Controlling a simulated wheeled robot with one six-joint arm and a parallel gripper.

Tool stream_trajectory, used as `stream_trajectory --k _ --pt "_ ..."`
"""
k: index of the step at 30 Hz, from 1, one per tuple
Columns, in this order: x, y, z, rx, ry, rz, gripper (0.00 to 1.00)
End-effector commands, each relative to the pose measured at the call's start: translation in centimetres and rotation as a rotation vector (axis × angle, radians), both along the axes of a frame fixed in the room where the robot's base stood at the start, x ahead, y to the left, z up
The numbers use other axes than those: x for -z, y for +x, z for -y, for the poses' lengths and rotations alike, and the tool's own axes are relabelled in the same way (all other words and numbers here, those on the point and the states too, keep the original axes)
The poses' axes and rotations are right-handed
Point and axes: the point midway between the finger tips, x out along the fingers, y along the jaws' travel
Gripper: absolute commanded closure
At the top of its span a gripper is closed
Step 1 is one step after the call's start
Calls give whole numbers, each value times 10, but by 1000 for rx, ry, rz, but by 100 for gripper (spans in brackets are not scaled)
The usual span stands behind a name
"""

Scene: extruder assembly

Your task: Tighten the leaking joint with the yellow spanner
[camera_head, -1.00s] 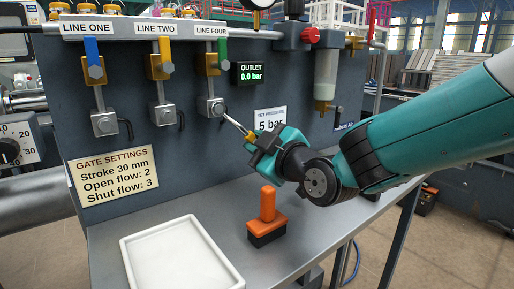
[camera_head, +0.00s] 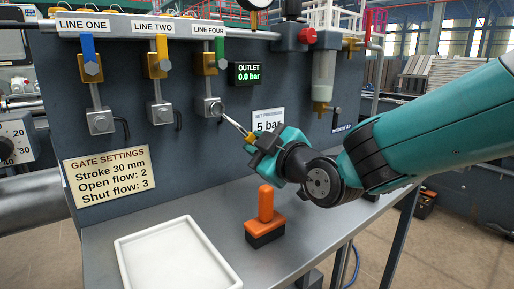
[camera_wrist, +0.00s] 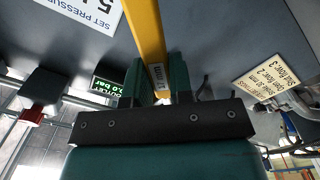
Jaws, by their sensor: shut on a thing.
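My gripper (camera_head: 257,143) is shut on the yellow spanner (camera_head: 248,136), whose silver shaft points up and left. In the wrist view the spanner's yellow handle (camera_wrist: 147,35) runs up between the two fingers, with a small label on it. The spanner's far end is close to the fitting under LINE FOUR (camera_head: 210,107). I cannot tell whether it touches. Similar fittings sit under LINE TWO (camera_head: 161,113) and LINE ONE (camera_head: 99,121). No leak is visible at any joint.
An orange-handled brush-like block (camera_head: 265,222) stands on the bench below my gripper. A white tray (camera_head: 120,262) lies at the front left. The outlet display (camera_head: 246,73) reads 0.0 bar. A clear bowl (camera_head: 325,83) hangs from the panel at right.

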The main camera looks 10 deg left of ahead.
Motion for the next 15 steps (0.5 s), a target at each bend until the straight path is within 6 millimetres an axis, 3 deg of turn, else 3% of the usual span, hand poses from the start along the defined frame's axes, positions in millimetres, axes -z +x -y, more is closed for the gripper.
stream_trajectory --k 15 --pt "0 -2 3 0 1 1 100"
